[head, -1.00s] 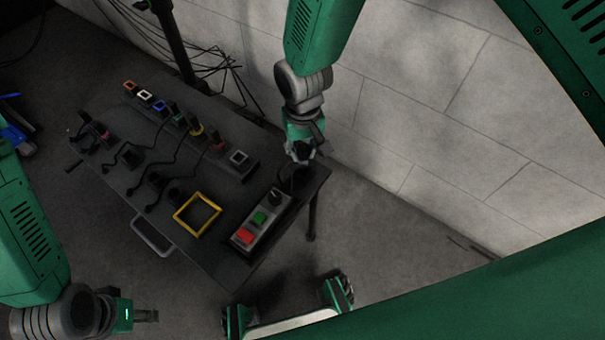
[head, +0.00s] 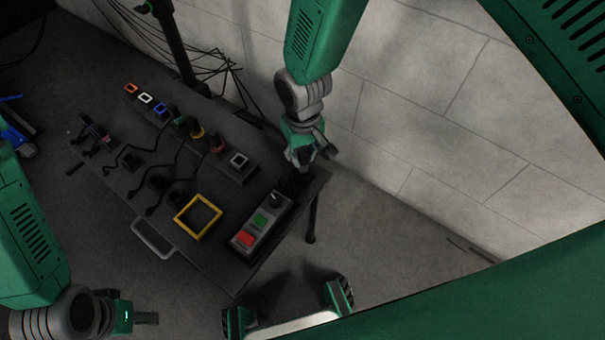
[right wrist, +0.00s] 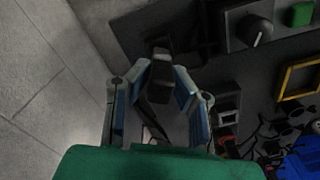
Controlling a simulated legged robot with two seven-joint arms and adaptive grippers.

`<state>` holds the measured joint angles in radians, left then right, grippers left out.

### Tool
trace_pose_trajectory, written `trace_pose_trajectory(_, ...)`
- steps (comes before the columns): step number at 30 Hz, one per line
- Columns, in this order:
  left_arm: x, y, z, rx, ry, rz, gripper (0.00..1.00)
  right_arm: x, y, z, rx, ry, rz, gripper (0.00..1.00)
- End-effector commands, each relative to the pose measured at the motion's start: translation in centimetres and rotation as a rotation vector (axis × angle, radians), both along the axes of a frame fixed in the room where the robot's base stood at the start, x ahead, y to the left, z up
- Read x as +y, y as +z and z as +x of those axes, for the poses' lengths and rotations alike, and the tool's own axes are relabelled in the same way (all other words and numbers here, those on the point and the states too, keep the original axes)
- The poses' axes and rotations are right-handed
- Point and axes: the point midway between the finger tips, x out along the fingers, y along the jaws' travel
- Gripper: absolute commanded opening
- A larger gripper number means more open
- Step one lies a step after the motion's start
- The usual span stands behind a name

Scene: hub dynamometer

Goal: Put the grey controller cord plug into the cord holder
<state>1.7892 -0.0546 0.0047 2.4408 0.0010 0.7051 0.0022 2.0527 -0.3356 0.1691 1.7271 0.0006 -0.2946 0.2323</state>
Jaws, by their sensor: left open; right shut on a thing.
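My right gripper (head: 303,154) is above the table's right corner, beside the controller box. In the right wrist view its fingers (right wrist: 160,88) are shut on a dark plug (right wrist: 160,68); its cord is hard to make out. The controller box (head: 262,222) has a red button, a green button and a black knob. The cord holder (head: 222,160) is a dark strip with coloured square frames; the grey-white frame (head: 239,160) is at its right end, left of my right gripper, with nothing visible in it. My left gripper (head: 146,318) is open and empty, low at the left, away from the table.
The dark table (head: 215,255) bears a yellow square frame (head: 198,216) and several black plugs with cords at left. Several dark plugs stand along the holder's middle. A black post (head: 176,45) and loose cables are behind the table. A pale block wall (head: 430,100) is behind my right arm.

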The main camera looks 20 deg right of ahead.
Motion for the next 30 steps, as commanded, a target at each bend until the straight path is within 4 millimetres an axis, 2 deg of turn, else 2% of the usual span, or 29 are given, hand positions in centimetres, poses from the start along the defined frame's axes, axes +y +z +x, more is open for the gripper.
trace_pose_trajectory(19,0.0,2.6,0.0,0.0,0.0,0.0,0.46,0.1,0.1,0.0,0.0,0.5,0.002,0.0)
trace_pose_trajectory(30,0.0,2.6,0.0,0.0,0.0,0.0,0.46,0.1,0.0,0.0,0.0,0.536,0.001,0.0)
